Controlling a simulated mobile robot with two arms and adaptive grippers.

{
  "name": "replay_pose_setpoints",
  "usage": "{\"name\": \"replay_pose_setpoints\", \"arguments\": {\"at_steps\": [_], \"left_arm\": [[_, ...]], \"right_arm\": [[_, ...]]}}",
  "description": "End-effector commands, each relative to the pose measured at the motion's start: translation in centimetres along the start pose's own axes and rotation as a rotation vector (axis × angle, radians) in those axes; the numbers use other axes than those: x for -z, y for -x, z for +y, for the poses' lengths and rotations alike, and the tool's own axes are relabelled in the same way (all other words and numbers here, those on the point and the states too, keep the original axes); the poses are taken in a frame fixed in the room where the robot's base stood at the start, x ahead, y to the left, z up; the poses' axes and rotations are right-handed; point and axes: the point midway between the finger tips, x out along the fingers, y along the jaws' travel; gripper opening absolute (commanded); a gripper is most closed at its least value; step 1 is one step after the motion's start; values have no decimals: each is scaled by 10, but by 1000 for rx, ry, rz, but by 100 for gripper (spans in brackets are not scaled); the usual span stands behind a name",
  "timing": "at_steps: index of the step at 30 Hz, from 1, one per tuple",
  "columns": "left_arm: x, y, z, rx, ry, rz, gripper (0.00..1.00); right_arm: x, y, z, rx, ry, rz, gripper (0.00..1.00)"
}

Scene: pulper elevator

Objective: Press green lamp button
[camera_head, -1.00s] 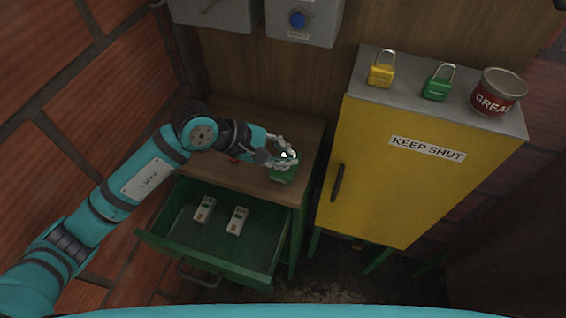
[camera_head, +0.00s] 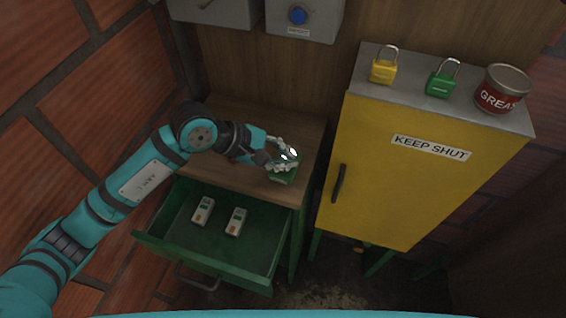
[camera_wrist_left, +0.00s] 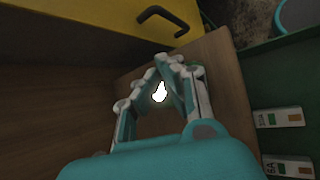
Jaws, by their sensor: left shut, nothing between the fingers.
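A small lamp with a green base (camera_head: 283,177) stands near the front right edge of the wooden cabinet top. A bright white glow shows at my left gripper (camera_head: 289,156), right at the lamp. My gripper covers the lamp's upper part, and its button cannot be made out. In the left wrist view the fingers (camera_wrist_left: 169,62) come together at the tips, with the white glow (camera_wrist_left: 159,92) seen between the finger links. The gripper is shut and holds nothing. Whether its tips touch the lamp is not clear. My right gripper is out of view.
The green drawer (camera_head: 160,240) below is open, with two small labelled boxes (camera_head: 235,222) inside. A yellow cabinet (camera_head: 375,190) stands to the right, carrying a yellow padlock (camera_head: 383,71), a green padlock (camera_head: 440,85) and a grease tin (camera_head: 501,90).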

Motion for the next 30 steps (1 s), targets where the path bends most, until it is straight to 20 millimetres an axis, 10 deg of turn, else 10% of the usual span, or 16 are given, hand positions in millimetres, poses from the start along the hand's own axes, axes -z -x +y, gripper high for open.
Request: {"name": "replay_pose_setpoints", "arguments": {"at_steps": [30], "left_arm": [[3, -4, -3, 1, 0, 0, 0]], "right_arm": [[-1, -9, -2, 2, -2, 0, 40]]}}
